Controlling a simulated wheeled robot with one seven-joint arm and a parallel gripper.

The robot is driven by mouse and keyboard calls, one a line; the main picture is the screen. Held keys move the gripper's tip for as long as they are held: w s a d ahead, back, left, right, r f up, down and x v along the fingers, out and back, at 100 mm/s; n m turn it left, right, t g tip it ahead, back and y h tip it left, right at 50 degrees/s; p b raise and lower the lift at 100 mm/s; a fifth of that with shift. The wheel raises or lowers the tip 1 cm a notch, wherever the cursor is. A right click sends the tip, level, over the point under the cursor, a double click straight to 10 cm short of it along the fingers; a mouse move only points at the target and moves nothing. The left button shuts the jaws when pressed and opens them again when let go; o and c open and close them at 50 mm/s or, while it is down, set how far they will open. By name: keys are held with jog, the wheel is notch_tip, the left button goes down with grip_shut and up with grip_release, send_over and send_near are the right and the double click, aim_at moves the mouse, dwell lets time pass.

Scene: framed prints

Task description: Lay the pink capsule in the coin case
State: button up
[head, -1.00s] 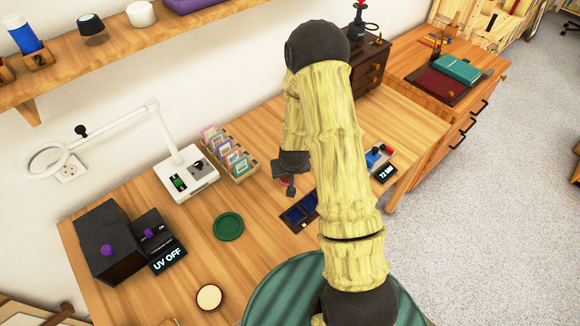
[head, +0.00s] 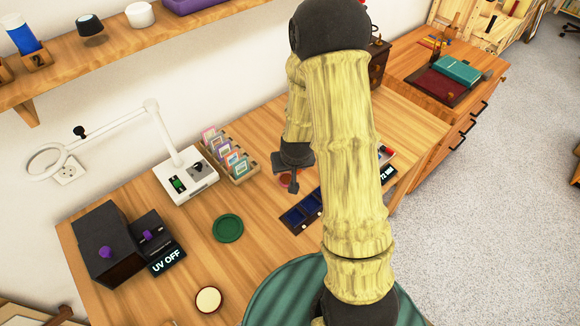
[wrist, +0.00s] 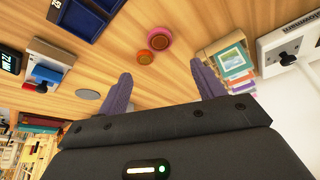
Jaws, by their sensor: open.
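The pink capsule (wrist: 158,38) is a small round disc on the wooden table in the wrist view, beside a similar orange disc (wrist: 145,57). In the head view they are a reddish patch (head: 288,180), partly hidden by my gripper. The coin case (head: 301,213) is dark with blue square compartments and lies on the table, to the right of and nearer than the discs; my arm may hide part of it. It also shows in the wrist view (wrist: 88,20), cut by the top edge. My gripper (wrist: 161,68) is open and empty, above the table near the discs.
A rack of colourful cards (head: 232,160) and a white lamp base (head: 190,180) stand left of my gripper. A green round coaster (head: 228,228), a cream-topped disc (head: 208,299) and a black UV box (head: 105,240) are on the left part of the table.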

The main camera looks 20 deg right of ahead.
jog(key=s+a+r+n+g, duration=0.1)
jog(key=s+a+r, duration=0.2)
jog(key=s+r, duration=1.1)
jog(key=shift+a+r+g, duration=0.2)
jog(key=shift+r+g, duration=0.15)
jog(key=shift+g, duration=0.05)
